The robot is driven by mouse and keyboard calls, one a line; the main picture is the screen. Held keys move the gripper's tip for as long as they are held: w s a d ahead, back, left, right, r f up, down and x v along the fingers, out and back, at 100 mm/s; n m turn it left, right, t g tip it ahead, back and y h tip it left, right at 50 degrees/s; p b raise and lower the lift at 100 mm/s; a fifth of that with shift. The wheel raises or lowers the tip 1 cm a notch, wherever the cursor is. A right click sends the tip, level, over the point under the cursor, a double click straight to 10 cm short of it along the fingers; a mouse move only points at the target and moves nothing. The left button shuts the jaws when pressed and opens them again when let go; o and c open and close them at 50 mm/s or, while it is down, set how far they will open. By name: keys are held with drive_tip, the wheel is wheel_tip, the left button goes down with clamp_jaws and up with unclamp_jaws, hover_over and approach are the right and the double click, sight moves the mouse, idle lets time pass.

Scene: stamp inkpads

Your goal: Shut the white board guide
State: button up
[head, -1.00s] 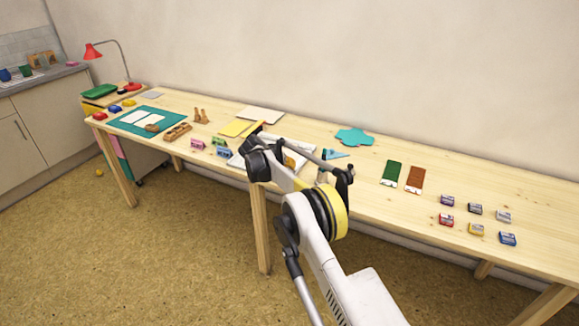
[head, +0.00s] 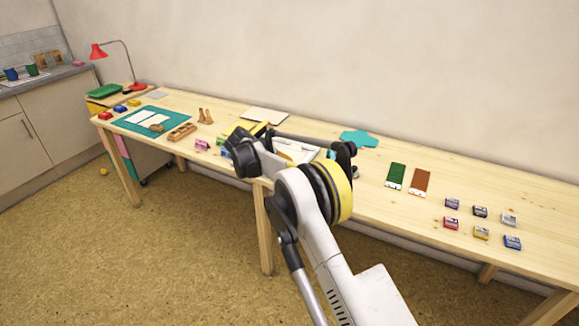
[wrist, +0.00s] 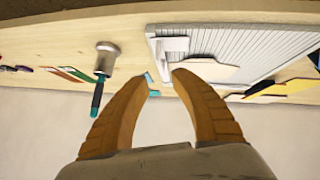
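The white board (wrist: 235,45) has a ridged face and a raised rim and lies on the table. A white block-like guide (wrist: 174,44) sits at its left end in the wrist view. I cannot tell how far open the guide stands. In the head view the board (head: 297,150) is partly hidden by my arm. My gripper (wrist: 161,76) has two brown fingers, apart and empty, near the board's edge below the guide in the wrist view. No contact shows. The fingers are hidden in the head view.
Green (head: 395,175) and brown (head: 420,183) cards and several small inkpads (head: 481,233) lie on the right. Yellow sheets and small blocks lie left of the board.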

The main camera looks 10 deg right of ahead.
drive_tip(key=shift+v, duration=1.65)
